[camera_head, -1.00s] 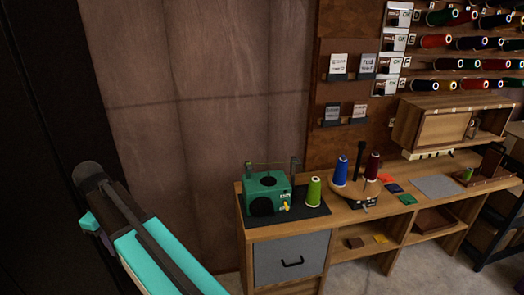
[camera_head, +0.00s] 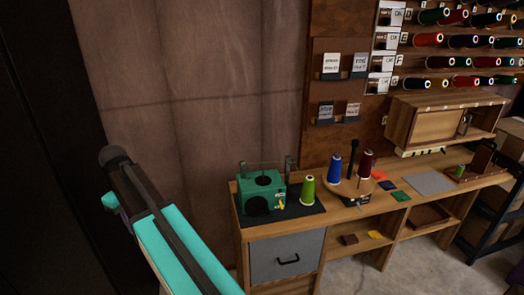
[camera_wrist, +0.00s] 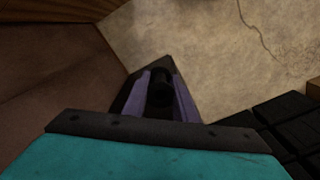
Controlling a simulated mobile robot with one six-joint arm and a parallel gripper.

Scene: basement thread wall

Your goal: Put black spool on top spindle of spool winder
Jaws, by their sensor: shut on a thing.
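The spool winder (camera_head: 279,190) is a green box with a black round disc on top, on a dark mat at the left end of the bench. Thin metal posts stand behind it. In the wrist view, my gripper (camera_wrist: 160,96) has purple fingers shut on a black cylinder, which looks like the black spool (camera_wrist: 159,88). Below it in that view are the bare floor and dark boxes, with no winder in sight. In the head view, my teal arm is at lower left, apart from the winder; the fingers and spool cannot be made out there.
A green cone (camera_head: 307,190) stands right beside the winder. Blue (camera_head: 335,168) and dark red (camera_head: 366,164) cones stand on a wooden stand further right. Spools hang on the back wall. A grey drawer (camera_head: 287,257) is under the winder. Open floor lies in front.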

